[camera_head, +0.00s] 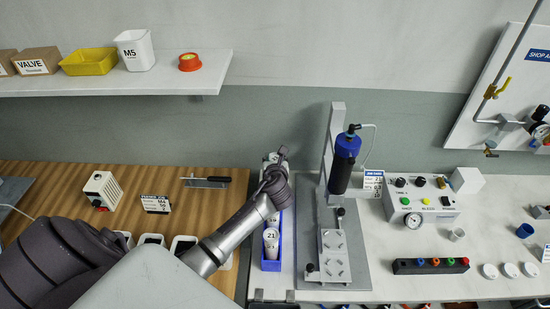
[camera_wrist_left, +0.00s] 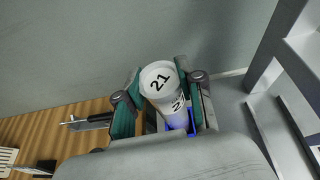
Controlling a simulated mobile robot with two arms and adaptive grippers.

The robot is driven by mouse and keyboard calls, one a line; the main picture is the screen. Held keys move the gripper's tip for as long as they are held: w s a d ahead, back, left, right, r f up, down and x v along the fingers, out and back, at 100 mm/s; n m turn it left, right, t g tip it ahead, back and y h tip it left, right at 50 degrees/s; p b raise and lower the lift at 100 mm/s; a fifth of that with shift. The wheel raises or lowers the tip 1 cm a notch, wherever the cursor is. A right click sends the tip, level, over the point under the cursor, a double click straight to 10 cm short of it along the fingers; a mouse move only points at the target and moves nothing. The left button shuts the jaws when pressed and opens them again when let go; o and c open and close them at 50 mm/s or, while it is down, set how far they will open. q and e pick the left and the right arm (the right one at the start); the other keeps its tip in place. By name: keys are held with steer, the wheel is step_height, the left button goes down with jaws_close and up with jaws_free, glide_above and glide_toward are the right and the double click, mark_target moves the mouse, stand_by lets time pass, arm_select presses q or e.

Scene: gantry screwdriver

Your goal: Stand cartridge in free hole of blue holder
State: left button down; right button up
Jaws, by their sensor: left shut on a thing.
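The blue holder (camera_head: 271,265) is a narrow rack on the white bench, left of the press stand. A white cartridge marked 21 (camera_head: 271,237) stands in its near end. My left gripper (camera_head: 274,162) is over the far end of the holder, and its arm hides the holder's middle. In the left wrist view my left gripper (camera_wrist_left: 158,90) is shut on a white cartridge marked 21 (camera_wrist_left: 160,78). Blue of the holder (camera_wrist_left: 191,128) shows below that cartridge. I cannot tell how deep the cartridge sits in a hole. My right gripper is not in view.
The grey press stand (camera_head: 337,130) with a blue and black cylinder (camera_head: 343,168) rises just right of the holder. A control box (camera_head: 420,200) and a black strip with coloured parts (camera_head: 430,266) are further right. A wooden table (camera_head: 60,175) is left.

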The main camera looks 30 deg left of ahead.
arm_select(q)
steer(key=shift+f+b, duration=0.65)
steer(key=shift+f, duration=0.55)
steer(key=c, duration=0.7)
jaws_free()
steer(key=shift+s, duration=0.1)
steer(key=shift+c, duration=0.2)
steer(key=shift+o, duration=0.5)
steer(key=v, duration=1.2)
